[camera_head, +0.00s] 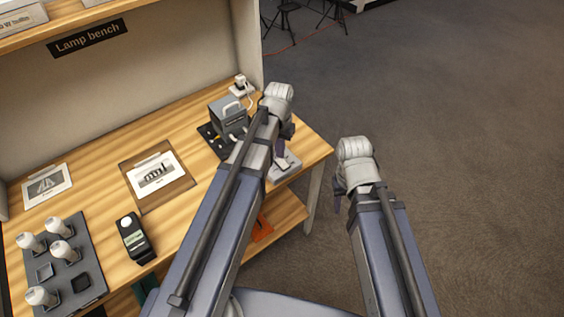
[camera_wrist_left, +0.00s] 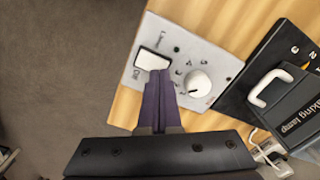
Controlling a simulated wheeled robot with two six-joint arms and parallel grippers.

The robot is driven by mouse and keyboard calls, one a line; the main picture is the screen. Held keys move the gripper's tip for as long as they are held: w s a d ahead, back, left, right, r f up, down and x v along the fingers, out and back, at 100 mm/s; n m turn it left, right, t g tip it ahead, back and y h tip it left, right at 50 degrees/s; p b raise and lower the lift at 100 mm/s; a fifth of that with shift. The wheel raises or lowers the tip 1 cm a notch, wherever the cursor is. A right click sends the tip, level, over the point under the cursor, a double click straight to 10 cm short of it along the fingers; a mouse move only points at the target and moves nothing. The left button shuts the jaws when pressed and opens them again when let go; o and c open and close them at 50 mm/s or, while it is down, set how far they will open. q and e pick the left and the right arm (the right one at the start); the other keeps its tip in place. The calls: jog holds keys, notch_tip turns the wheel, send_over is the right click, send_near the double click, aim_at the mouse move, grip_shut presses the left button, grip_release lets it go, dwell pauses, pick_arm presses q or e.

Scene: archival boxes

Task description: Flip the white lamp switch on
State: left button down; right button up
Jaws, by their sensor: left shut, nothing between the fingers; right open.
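The white lamp switch (camera_wrist_left: 150,62) is a rocker on a light grey control plate (camera_wrist_left: 215,60), seen in the left wrist view. A white round knob (camera_wrist_left: 197,83) and a small dark green indicator (camera_wrist_left: 177,49) sit on the same plate. My left gripper (camera_wrist_left: 159,74) is shut and empty, its tips overlapping the switch's lower edge; I cannot tell whether they touch. In the head view the plate (camera_head: 287,164) lies at the bench's right end, partly hidden by my left arm and gripper (camera_head: 280,152). My right gripper (camera_head: 338,199) is off the bench to the right, empty.
A grey lamp box (camera_head: 228,115) with a white handle stands on a dark mat beside the plate. A framed card (camera_head: 157,172), a black handheld device (camera_head: 135,238) and a bulb tray (camera_head: 86,255) lie further left. Open floor (camera_head: 450,120) is at right.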

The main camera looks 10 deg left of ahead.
pick_arm(q)
jog(key=shift+f+b, duration=0.9)
dwell(1.0)
jog(key=shift+r, duration=0.2)
notch_tip(320, 180, up, 7)
jog(key=p, duration=0.7)
jog(key=shift+f, duration=0.1)
jog(key=shift+d, duration=0.1)
jog(key=s+d+m+y, duration=0.1)
jog(key=s+d+m, duration=0.1)
jog(key=s+d, duration=0.8)
jog(key=s, duration=0.4)
jog(key=shift+s+d, duration=0.15)
jog(key=shift+s, duration=0.05)
